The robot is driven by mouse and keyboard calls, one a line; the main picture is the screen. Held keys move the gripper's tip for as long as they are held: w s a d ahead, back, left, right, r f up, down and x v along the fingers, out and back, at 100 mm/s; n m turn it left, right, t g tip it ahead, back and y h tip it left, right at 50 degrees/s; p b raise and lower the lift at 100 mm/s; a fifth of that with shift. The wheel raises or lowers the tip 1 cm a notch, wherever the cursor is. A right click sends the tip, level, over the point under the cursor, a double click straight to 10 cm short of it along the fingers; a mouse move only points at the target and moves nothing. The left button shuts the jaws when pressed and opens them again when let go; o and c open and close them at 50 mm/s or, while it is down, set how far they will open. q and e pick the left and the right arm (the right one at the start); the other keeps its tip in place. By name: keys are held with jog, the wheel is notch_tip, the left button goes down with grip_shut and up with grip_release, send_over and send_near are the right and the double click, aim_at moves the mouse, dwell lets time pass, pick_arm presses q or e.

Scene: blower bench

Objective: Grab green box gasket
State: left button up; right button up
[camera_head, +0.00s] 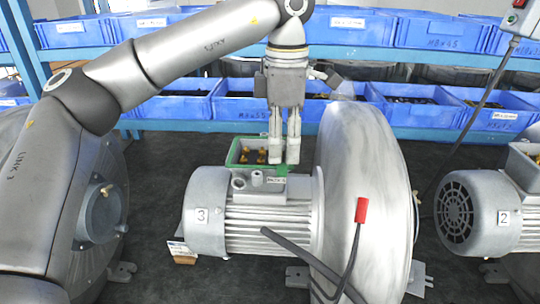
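The fingers cover part of the box. My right gripper is not in view.
The grey motor (255,215) and its large round blower housing (355,200) stand in front of the box and to its right. A second motor marked 2 (485,212) is at the right. Blue bins (240,110) line the shelves behind. Dark bench surface (165,165) is clear left of the box.

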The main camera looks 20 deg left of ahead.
aim_at(283, 164)
pick_arm(q)
jog(key=f+p, duration=0.1)
jog(key=f, duration=0.2)
jog(key=shift+s+f, duration=0.1)
jog(key=shift+s, duration=0.1)
jog(key=shift+a+f, duration=0.1)
jog(key=shift+f, duration=0.3)
jog(key=shift+c, duration=1.3)
grip_shut()
